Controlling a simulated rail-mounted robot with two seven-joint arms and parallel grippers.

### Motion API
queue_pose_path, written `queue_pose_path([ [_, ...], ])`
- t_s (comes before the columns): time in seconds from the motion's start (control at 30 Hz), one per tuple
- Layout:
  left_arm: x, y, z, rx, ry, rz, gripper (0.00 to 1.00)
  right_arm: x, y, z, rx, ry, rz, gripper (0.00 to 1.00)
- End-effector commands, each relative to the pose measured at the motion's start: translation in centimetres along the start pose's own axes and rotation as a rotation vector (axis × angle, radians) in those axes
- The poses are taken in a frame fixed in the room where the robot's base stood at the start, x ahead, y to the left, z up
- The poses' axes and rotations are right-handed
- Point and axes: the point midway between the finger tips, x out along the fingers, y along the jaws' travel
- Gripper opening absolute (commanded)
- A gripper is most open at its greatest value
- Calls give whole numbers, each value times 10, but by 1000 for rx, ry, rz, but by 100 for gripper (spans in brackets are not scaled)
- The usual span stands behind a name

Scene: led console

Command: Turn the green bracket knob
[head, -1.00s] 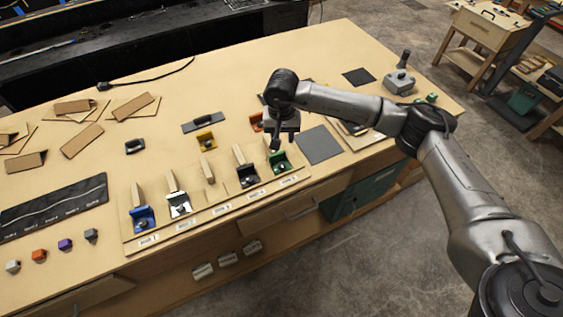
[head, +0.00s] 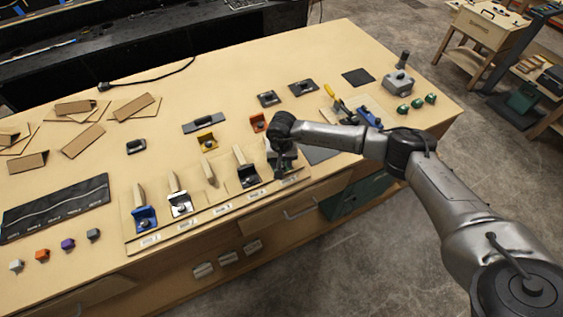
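My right gripper (head: 284,168) is low over the right end of the wooden bracket board (head: 215,211), at the spot where the green bracket stands. The gripper and wrist cover nearly all of the green bracket and its knob. I cannot tell whether the fingers touch the knob or whether they are open or shut. My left gripper is not in view.
On the board, a black bracket (head: 248,178) stands just left of my gripper, with silver (head: 181,206) and blue (head: 145,219) ones further left. A grey box with a handle (head: 398,84) stands back right.

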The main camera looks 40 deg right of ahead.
Motion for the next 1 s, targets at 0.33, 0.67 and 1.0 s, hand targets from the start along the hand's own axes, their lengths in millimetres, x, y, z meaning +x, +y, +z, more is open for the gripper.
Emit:
queue_pose_path([
  [0.33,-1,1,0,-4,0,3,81,10,0,0,-1,0,0,38],
  [0.67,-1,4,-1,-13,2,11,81,10,0,0,0,0,0,21],
  [1.0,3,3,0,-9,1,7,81,11,0,0,46,1,0,2],
])
